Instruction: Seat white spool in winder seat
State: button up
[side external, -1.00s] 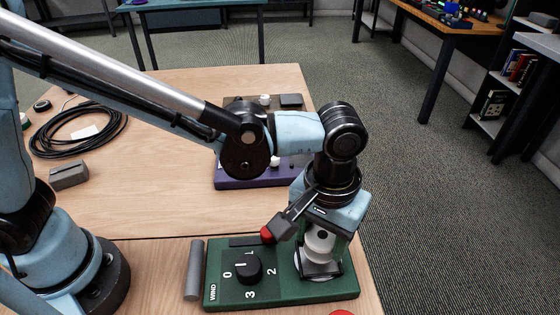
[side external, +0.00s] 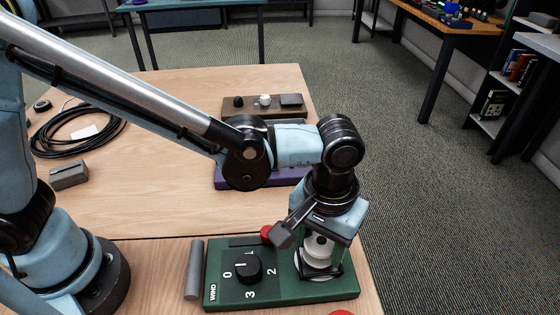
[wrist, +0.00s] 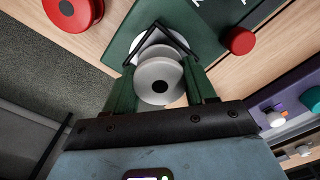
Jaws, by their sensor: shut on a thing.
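The white spool (side external: 317,251) is upright between the fingers of my gripper (side external: 319,258), at the right end of the green winder (side external: 285,292). My gripper (wrist: 160,85) is shut on the spool, pointing down.
The winder carries a black dial (side external: 248,270) and a red button (side external: 267,233). A grey cylinder (side external: 193,270) lies at its left. A red spool (wrist: 72,10) stands close by on the wooden table. A purple unit (side external: 232,180) and a brown board (side external: 248,112) are behind.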

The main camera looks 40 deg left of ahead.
jog(key=shift+f, duration=0.55)
jog(key=o, duration=1.4)
jog(key=shift+r, duration=0.1)
jog(key=shift+r, duration=3.4)
jog(key=a+r+m+t, duration=0.1)
jog(key=a+t, duration=0.6)
jog(key=a, duration=2.1)
jog(key=shift+s+r, duration=0.15)
jog(key=shift+r, duration=0.5)
